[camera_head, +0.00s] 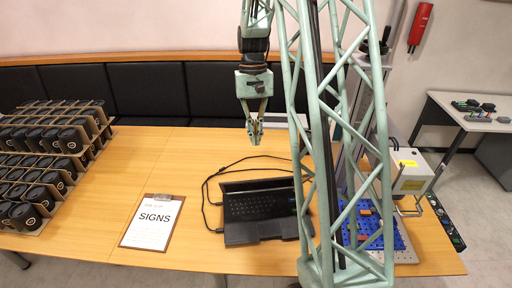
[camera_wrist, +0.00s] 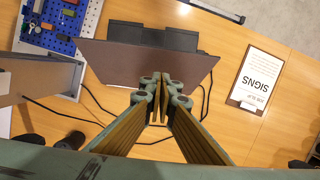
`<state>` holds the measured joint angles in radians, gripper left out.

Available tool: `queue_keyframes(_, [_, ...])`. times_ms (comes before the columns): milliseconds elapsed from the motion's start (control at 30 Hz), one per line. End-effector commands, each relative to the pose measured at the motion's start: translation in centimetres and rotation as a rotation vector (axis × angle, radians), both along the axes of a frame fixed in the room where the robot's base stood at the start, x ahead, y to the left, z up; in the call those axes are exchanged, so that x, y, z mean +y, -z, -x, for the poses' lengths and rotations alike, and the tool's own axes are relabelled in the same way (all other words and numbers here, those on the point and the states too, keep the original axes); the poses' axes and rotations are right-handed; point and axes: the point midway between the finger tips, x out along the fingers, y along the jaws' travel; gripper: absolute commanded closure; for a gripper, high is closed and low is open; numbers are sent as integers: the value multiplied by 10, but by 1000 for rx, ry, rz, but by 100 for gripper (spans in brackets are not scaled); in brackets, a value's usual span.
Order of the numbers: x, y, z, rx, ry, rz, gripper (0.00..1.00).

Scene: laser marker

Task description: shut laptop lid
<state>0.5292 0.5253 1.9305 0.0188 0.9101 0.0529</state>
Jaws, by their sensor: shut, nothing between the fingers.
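The black laptop (camera_head: 258,212) lies on the wooden table with its lid (camera_head: 256,186) open, and its keyboard faces the front of the table. In the wrist view the lid's plain dark back (camera_wrist: 120,62) fills the middle, with part of the laptop base (camera_wrist: 180,40) beyond it. My gripper (camera_head: 255,141) hangs pointing down above the table, behind the laptop. Its fingers are closed together and empty. In the wrist view the fingertips (camera_wrist: 160,80) overlap the lid's near edge; I cannot tell whether they touch it.
A black cable (camera_head: 207,188) loops beside and behind the laptop. A clipboard marked SIGNS (camera_head: 153,222) lies to the left. Racks of black cups (camera_head: 45,160) stand at the far left. A blue perforated plate (camera_head: 392,238) and the marker machine (camera_head: 408,172) are at right.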

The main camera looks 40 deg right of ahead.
Motion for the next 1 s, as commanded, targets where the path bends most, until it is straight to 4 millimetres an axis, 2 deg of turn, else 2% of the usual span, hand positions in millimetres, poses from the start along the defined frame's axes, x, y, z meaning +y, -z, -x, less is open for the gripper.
queue_keyframes(267, [4, 25, 5, 2, 0, -1, 100])
queue_keyframes(800, [13, 94, 19, 2, 0, -2, 100])
queue_keyframes(1000, [24, 104, 35, 1, 0, -1, 100])
